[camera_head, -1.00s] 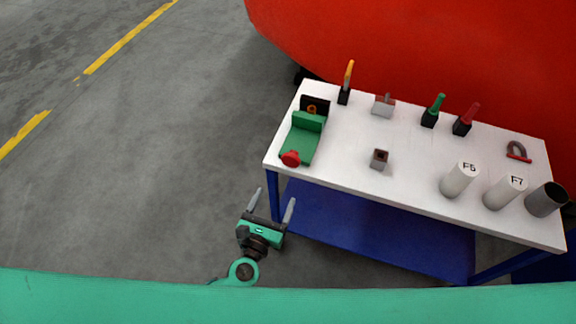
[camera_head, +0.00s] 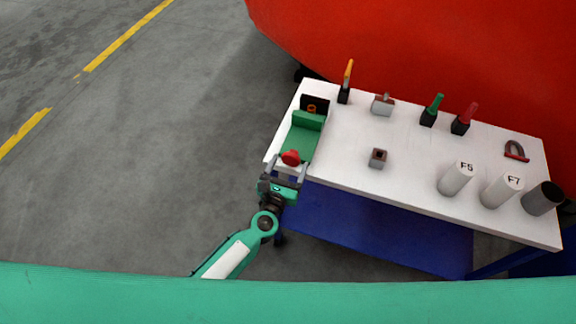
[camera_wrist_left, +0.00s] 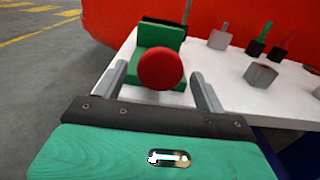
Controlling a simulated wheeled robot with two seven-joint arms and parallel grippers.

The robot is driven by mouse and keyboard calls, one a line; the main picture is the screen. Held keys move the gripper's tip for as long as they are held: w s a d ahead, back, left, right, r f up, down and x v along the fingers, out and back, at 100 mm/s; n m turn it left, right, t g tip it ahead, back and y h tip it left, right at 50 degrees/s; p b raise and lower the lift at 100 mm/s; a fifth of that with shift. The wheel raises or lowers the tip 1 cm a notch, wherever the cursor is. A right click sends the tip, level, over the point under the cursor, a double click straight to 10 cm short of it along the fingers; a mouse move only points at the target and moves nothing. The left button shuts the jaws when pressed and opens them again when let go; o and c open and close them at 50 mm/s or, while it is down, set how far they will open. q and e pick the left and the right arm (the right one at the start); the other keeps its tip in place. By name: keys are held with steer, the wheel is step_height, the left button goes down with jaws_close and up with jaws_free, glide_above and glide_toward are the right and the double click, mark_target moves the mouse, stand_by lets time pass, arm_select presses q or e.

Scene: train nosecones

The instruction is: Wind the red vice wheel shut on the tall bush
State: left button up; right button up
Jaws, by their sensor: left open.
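The green vice (camera_head: 303,138) sits at the left end of the white table. Its red wheel (camera_head: 291,157) faces the table's near left corner. A bush (camera_head: 311,109) with an orange-brown ring shows between the green jaw and the dark jaw at the vice's far end; whether it is gripped I cannot tell. My left gripper (camera_head: 288,164) is open at the wheel. In the left wrist view the red wheel (camera_wrist_left: 160,69) lies between the two spread fingers (camera_wrist_left: 160,80), apart from both. It hides part of the green vice (camera_wrist_left: 155,38). My right gripper is not in view.
The white table (camera_head: 400,165) has a blue lower shelf (camera_head: 390,225). A grey block (camera_head: 378,158) stands to the right of the vice. Several tools stand along the back. White cylinders (camera_head: 457,178) and a dark cup (camera_head: 543,198) stand at the right.

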arm_select(q)
steer(key=c, duration=1)
steer(key=shift+m, duration=0.3)
